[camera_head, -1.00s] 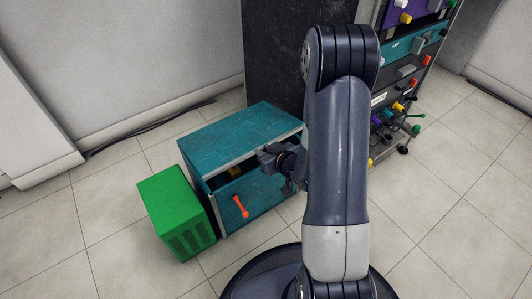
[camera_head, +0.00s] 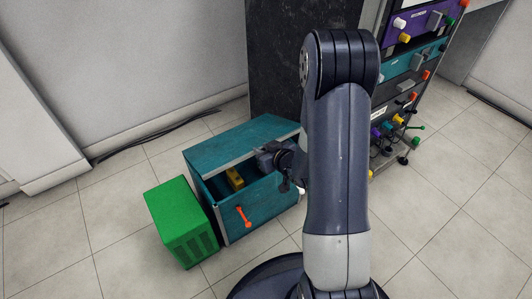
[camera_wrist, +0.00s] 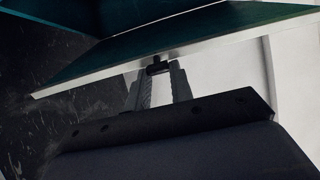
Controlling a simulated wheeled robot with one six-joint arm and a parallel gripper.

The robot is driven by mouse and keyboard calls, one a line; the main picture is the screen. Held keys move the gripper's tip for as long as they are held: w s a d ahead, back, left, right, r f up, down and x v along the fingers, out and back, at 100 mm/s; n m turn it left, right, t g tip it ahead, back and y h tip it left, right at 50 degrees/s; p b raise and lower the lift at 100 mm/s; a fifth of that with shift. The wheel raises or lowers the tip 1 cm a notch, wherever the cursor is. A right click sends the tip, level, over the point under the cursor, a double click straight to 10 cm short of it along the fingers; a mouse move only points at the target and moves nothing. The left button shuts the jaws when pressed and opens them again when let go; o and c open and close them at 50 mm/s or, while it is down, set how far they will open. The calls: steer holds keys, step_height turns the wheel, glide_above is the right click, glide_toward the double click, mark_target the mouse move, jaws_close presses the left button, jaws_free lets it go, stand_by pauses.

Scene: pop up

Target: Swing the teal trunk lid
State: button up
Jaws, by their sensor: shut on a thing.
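The teal trunk (camera_head: 262,204) stands on the floor, with an orange handle (camera_head: 243,216) on its front. Its teal lid (camera_head: 240,142) is partly raised at the front, so a gap shows above the front wall. My gripper (camera_head: 277,160) is at the right part of the lid's front edge. In the wrist view my gripper (camera_wrist: 157,76) is shut on a small dark lid tab (camera_wrist: 157,66) at the pale edge of the lid (camera_wrist: 150,43). My arm hides the trunk's right end in the head view.
A yellow object (camera_head: 235,179) shows inside the trunk. A green vented box (camera_head: 182,222) stands close to the trunk's left side. A dark column (camera_head: 300,60) rises behind, and a rack with coloured knobs (camera_head: 410,75) stands at the right. Tiled floor is open at left.

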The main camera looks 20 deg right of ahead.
steer(key=shift+w+a+r+p, duration=0.15)
steer(key=shift+w+r+p, duration=0.35)
steer(key=shift+r, duration=0.3)
steer(key=shift+w+a+r+p, duration=0.1)
steer(key=shift+w+r+p, duration=0.35)
steer(key=shift+r, duration=0.35)
steer(key=shift+s, duration=0.1)
steer(key=shift+w+a+r+p, duration=0.1)
steer(key=shift+w+r+p, duration=0.15)
steer(key=shift+r+p, duration=0.25)
steer(key=w+a+r+p, duration=0.1)
steer(key=w+r+p, duration=0.3)
steer(key=w+r, duration=0.1)
steer(key=shift+a+r+p, duration=0.3)
steer(key=shift+a, duration=0.05)
jaws_close()
steer(key=w+a+r+p, duration=0.2)
steer(key=w+r+p, duration=0.2)
steer(key=w, duration=0.3)
steer(key=shift+a+r+p, duration=0.15)
steer(key=shift+r+p, duration=0.1)
steer(key=shift+p, duration=0.15)
